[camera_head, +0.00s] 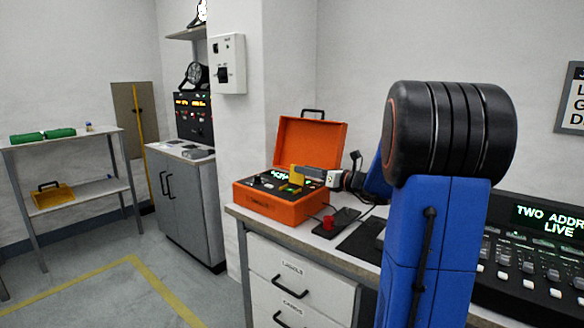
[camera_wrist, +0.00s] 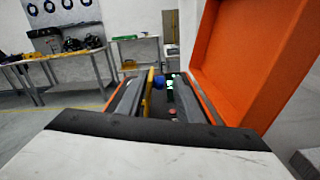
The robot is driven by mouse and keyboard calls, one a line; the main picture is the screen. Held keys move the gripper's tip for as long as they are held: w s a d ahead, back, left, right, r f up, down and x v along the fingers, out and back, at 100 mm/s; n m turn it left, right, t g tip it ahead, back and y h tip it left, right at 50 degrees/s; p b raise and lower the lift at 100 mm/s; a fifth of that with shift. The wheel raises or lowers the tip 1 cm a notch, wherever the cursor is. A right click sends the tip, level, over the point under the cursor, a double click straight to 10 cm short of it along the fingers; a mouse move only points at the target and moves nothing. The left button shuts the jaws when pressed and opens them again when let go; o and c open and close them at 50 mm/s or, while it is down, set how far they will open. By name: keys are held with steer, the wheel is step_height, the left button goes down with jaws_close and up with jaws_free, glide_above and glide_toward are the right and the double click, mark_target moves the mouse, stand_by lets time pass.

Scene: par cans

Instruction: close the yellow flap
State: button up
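The yellow flap (camera_head: 296,174) stands raised over the panel of an open orange case (camera_head: 268,204) on the desk. My gripper (camera_head: 308,172) is at the flap from the right, above the panel. In the wrist view its two grey fingers are wide apart. There the flap (camera_wrist: 147,92) shows as a thin upright yellow strip between them, nearer the left finger. I cannot tell whether a finger touches it. The flap's lower part is hard to make out.
The case's open lid (camera_head: 310,145) stands behind the panel and rises close on the right in the wrist view (camera_wrist: 250,55). A lighting console (camera_head: 535,255) is at the right.

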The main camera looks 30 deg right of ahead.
mark_target(292, 166)
steer(key=x, duration=0.6)
steer(key=shift+w+a+r, duration=0.15)
steer(key=shift+w, duration=0.2)
jaws_close()
